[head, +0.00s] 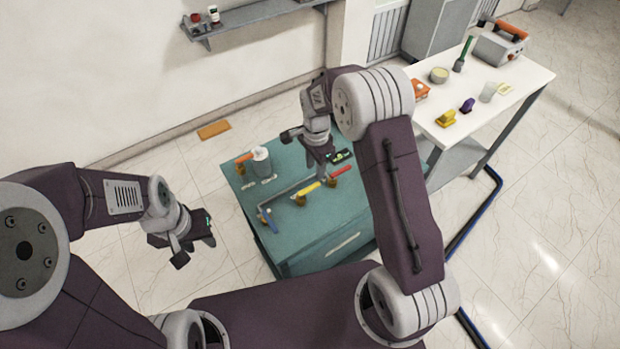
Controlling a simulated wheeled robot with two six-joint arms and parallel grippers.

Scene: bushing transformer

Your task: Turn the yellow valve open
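The yellow valve (307,189) is a lever on a brass body, on top of the teal cabinet (310,232). Its lever lies roughly along the grey pipe beside it. A red-handled valve (341,170) sits to its right and a blue-handled valve (267,219) to its left. My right gripper (306,145) hangs above the far part of the cabinet, beyond the yellow valve and apart from it. Its fingers are spread and nothing shows between them. My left gripper (193,248) is left of the cabinet, over the floor, with its fingers apart and empty.
A grey-white canister (261,160) and an orange-handled valve (244,158) stand at the cabinet's far left. A small dark device (341,156) lies at its far right. A white table (520,82) with several items stands at right. A wall shelf (245,17) is at the back.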

